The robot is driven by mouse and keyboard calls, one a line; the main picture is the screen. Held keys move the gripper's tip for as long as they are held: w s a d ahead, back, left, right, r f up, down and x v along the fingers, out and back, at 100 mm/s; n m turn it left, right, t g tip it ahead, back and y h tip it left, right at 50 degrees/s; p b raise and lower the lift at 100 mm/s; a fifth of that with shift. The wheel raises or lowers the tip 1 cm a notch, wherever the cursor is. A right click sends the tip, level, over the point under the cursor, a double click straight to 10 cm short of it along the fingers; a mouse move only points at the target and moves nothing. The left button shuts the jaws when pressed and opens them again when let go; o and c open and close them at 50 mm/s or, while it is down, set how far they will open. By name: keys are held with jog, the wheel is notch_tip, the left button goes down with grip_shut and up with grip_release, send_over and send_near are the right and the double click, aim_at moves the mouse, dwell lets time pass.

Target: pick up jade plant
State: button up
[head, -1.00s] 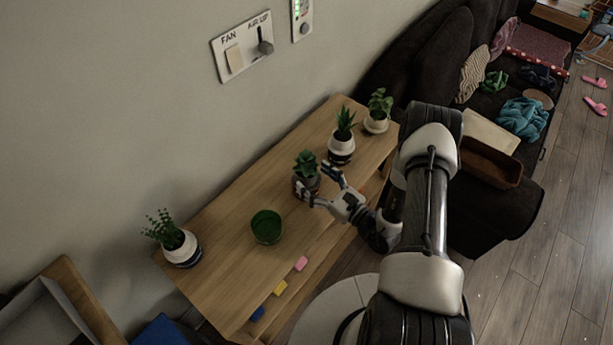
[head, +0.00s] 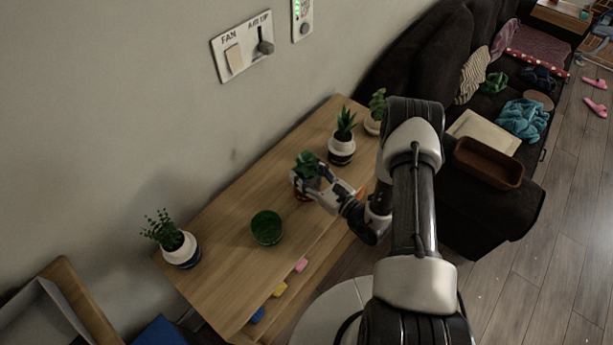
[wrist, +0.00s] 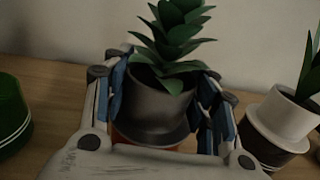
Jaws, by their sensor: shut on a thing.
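A leafy green plant (head: 307,163) in a dark grey pot stands upright near the middle of the wooden table; it fills the middle of the wrist view (wrist: 174,38). My gripper (head: 314,184) is shut on its pot (wrist: 155,108), with blue-padded fingers on both sides in the wrist view. The gripper hides much of the pot in the head view. I cannot tell which plant is the jade plant by name. An orange-brown surface shows below the pot, and I cannot tell whether the pot is off the table.
On the table (head: 217,228) are a spiky plant (head: 343,142) close behind, another plant (head: 376,108) at the far end, a small-leaved plant (head: 171,240) at the near left, and a green bowl-like pot (head: 267,228). The wall runs along the left side.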

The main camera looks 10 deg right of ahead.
jog(key=shift+r, duration=0.1)
jog(key=shift+c, duration=0.3)
notch_tip(320, 180, up, 20)
jog(key=p, duration=0.5)
dwell(0.7)
